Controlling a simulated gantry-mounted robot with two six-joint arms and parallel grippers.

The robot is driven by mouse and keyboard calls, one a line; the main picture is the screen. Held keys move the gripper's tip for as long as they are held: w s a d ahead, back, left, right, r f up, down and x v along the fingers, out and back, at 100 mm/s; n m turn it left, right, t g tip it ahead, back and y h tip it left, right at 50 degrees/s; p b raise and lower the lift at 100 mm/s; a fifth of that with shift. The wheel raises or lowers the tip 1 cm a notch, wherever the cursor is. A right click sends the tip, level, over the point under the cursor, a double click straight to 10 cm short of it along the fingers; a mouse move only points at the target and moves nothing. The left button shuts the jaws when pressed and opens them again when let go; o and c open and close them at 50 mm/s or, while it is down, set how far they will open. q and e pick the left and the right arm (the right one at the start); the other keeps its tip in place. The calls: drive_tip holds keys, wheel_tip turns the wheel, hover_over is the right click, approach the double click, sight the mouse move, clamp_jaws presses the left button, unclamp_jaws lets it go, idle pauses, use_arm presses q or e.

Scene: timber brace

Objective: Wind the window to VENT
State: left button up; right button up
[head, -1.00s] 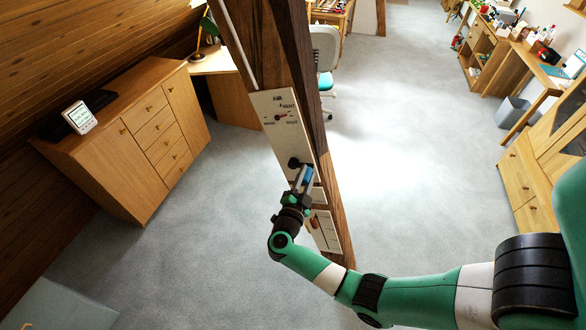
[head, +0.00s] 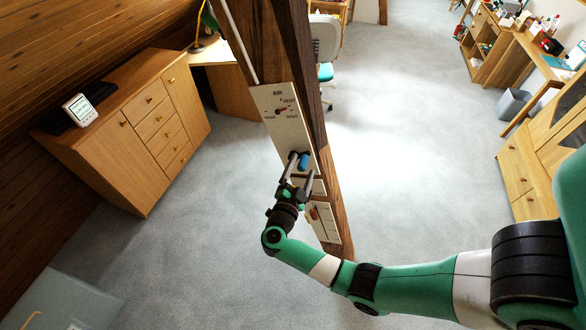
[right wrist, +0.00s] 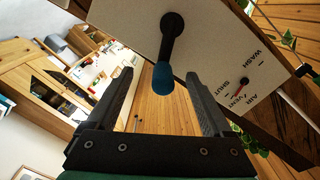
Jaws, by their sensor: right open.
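A white panel (head: 268,97) on the timber brace carries a dial marked AIR with VENT, SHUT and WASH. Its red pointer (head: 281,110) points to the right, near VENT and SHUT; I cannot tell the exact mark. Below it is a crank with a blue grip (head: 303,161). My right gripper (head: 297,170) is open at the crank. In the right wrist view the blue grip (right wrist: 163,77) on its black stem appears between my open fingertips (right wrist: 160,78), not touching either. The dial pointer (right wrist: 241,88) shows at the right there. My left gripper is not in view.
A second white plate (head: 326,222) sits lower on the brace (head: 308,70). A wooden cabinet (head: 130,140) with a small display stands at left. A desk and chair are behind the brace. Carpet around the brace is clear.

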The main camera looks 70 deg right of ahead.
drive_tip(key=shift+s+a+p, duration=0.2)
drive_tip(key=shift+a+p, duration=0.25)
drive_tip(key=shift+a, duration=2.35)
